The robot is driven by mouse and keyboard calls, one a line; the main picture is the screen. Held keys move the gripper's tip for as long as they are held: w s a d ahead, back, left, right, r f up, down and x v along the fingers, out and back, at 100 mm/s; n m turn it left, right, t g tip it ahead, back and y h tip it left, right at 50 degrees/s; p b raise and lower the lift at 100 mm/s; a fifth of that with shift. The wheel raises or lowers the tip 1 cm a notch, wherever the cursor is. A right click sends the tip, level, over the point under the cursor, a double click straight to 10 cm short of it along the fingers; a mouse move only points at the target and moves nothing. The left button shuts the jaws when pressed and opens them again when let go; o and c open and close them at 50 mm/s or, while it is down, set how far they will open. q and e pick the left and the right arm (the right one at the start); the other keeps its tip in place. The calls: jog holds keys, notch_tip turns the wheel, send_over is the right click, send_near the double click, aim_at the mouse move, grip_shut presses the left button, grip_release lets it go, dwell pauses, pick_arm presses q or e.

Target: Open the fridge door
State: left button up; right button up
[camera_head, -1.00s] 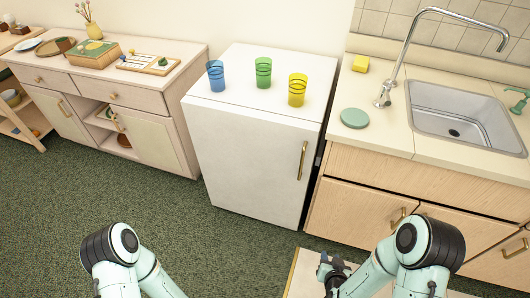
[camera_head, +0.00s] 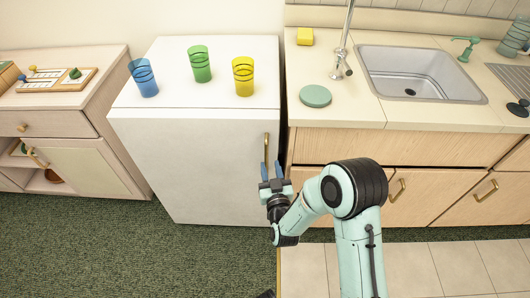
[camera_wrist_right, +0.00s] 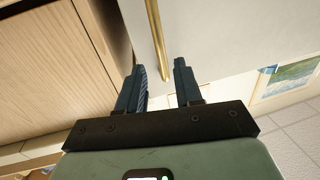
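The white fridge (camera_head: 200,165) stands between the wooden cabinet and the sink counter, and its door is shut. Its vertical brass handle (camera_head: 266,150) is near the door's right edge. My right gripper (camera_head: 271,172) is at the lower end of the handle. In the right wrist view the gripper (camera_wrist_right: 160,82) has its two fingers apart with nothing held. The handle (camera_wrist_right: 157,40) shows there just beyond the fingertips, lined up with the gap between them. My left gripper is out of view.
Blue (camera_head: 143,78), green (camera_head: 199,64) and yellow (camera_head: 243,76) cups stand on the fridge top. The sink counter (camera_head: 365,112) is close on the right, with drawers below. Green carpet (camera_head: 130,260) in front of the fridge is clear.

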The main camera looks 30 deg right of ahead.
aim_at(267, 154)
jog(key=x, duration=0.7)
jog(key=shift+f, duration=0.1)
grip_shut()
